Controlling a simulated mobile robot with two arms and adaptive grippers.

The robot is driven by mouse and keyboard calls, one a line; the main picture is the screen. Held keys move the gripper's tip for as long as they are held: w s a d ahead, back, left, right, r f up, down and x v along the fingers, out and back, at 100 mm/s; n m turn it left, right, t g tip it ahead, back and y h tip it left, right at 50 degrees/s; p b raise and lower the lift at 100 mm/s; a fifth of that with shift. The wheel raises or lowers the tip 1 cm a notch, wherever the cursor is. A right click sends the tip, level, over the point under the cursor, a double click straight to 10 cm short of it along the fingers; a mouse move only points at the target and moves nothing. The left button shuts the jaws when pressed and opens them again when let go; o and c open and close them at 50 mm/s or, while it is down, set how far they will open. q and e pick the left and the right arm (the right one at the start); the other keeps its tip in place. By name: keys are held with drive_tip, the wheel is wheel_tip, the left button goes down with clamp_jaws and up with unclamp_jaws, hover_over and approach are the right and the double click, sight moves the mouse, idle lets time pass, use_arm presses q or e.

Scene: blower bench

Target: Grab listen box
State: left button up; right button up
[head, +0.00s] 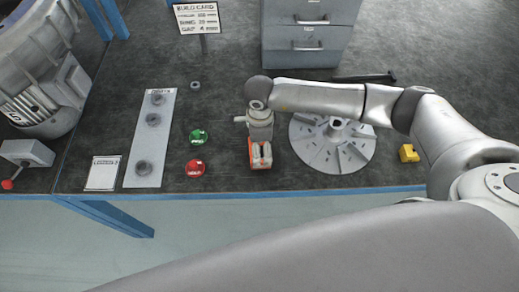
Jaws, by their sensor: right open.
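My right gripper (261,158) points down over the front middle of the dark bench. It is open. A small orange box (252,150) shows directly under and around its fingers; it may be the listen box, but no label on it can be read. The fingers cover much of it, and I cannot tell whether they touch it. My left gripper is not in view.
The grey bladed disc (327,158) lies close right of the gripper, a yellow block (408,153) beyond it. Green (198,136) and red (195,169) knobs sit left. A grey strip (145,173), white card (103,174) and large motor housing (40,75) stand further left. Drawers (308,35) stand behind.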

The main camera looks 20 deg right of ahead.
drive_tip(key=f, duration=0.2)
drive_tip(key=f+p, duration=0.1)
drive_tip(key=shift+w+a+f, duration=0.1)
drive_tip(key=shift+a, duration=0.2)
drive_tip(key=shift+f, duration=0.45)
drive_tip(key=c, duration=1)
drive_tip(key=shift+o, duration=0.2)
drive_tip(key=shift+w+r, duration=0.1)
drive_tip(key=shift+r, duration=0.05)
